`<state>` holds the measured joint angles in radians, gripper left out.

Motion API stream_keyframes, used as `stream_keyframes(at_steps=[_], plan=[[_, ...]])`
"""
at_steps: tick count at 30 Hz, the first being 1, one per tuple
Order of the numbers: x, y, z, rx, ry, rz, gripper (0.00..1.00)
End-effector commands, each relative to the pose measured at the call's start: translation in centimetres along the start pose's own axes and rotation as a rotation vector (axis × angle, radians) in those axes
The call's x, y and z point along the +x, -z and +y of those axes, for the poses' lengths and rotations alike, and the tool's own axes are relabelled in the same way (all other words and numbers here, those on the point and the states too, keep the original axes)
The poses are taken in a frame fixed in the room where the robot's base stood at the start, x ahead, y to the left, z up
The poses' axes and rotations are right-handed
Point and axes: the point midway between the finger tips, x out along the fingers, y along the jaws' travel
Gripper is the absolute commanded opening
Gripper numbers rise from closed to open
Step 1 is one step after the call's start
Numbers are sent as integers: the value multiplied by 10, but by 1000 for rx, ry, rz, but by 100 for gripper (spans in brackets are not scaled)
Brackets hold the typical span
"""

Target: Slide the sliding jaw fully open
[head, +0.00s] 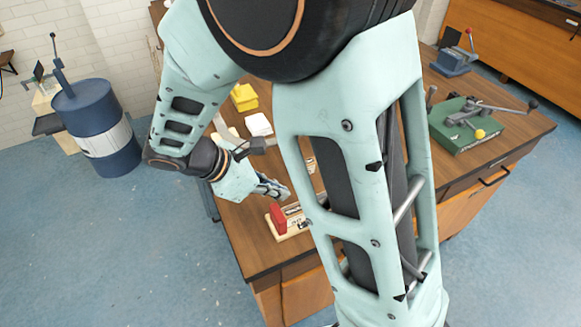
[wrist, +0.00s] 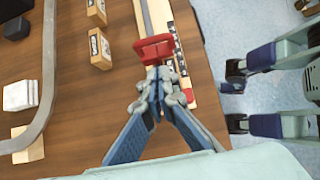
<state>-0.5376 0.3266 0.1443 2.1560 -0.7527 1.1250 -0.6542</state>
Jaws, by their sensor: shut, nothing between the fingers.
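A red jaw (head: 278,218) stands upright on a pale wooden base (head: 291,236) near the table's front left corner. In the wrist view the red jaw (wrist: 155,48) sits on the base beside a grey rail (wrist: 157,14), with a black-and-white strip along the right side. I take this red piece for the sliding jaw. My gripper (head: 284,192) is shut and empty. In the wrist view its closed fingertips (wrist: 161,78) are right by the red jaw's near side; whether they touch cannot be told. My arm hides part of the base in the head view.
Small wooden blocks (wrist: 99,48) lie left of the base. A white stack (wrist: 20,96) lies farther left, with a yellow box (head: 244,98) behind. A green device with a lever (head: 462,137) stands at the table's right. The table edge is close to the base.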

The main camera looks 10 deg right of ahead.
Motion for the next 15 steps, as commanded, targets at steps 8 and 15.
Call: stream_keyframes(at_steps=[8, 15], plan=[[30, -22, 0, 2, 1, 0, 0], [36, -26, 0, 0, 1, 1, 0]])
